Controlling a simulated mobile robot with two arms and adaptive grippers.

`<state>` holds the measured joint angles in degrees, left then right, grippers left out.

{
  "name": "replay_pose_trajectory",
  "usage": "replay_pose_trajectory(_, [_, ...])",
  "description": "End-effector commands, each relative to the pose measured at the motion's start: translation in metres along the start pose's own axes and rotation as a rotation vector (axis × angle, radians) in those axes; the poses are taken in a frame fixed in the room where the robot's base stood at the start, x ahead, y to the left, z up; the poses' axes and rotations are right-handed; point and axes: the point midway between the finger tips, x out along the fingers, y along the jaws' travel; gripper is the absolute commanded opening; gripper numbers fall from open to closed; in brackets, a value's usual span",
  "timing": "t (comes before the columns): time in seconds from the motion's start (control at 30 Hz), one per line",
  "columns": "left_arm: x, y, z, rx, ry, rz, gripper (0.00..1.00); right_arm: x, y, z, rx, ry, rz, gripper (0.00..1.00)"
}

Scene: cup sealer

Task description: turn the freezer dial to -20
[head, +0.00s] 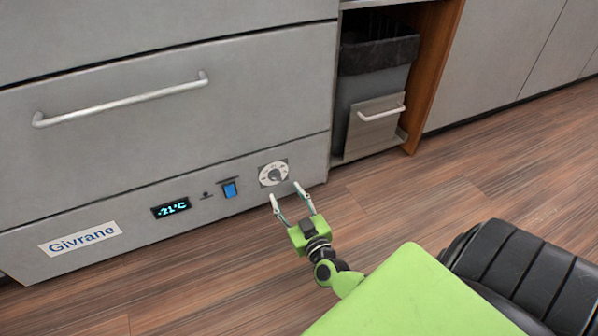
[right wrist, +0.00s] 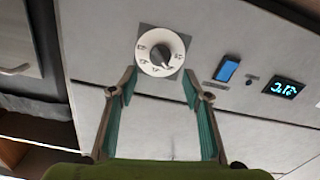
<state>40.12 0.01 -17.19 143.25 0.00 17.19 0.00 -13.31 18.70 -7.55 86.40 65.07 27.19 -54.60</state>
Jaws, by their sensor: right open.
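The display (head: 171,208) on that panel reads -21°C. My right gripper (head: 286,193) is open just in front of and below the dial, with nothing between its fingers. In the right wrist view the dial (right wrist: 160,50) sits just beyond the two fingertips (right wrist: 158,80), apart from them as far as I can tell. The display (right wrist: 283,87) appears upside down there. My left gripper is not in view.
A blue switch (head: 230,189) sits between the display and the dial. A drawer handle (head: 120,100) sticks out above. A bin (head: 375,85) stands in an open cabinet bay at right. The wooden floor (head: 400,190) before the freezer is clear.

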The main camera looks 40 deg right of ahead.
Motion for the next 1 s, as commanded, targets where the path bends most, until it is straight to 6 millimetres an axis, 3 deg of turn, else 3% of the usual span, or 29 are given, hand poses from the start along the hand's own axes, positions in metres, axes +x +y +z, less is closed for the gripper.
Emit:
replay_pose_trajectory(0.03, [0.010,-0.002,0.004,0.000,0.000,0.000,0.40,-0.012,0.001,-0.004,-0.001,-0.004,-0.001,0.45])
replay_pose_trajectory(0.2, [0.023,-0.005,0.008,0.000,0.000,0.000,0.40,-0.043,0.001,-0.003,0.000,-0.003,0.000,0.45])
replay_pose_trajectory(0.4, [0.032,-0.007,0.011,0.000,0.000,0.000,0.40,-0.066,0.000,-0.002,0.001,-0.001,0.000,0.45])
replay_pose_trajectory(1.0, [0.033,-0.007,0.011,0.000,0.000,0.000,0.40,-0.074,0.000,0.000,0.001,0.001,0.000,0.45])
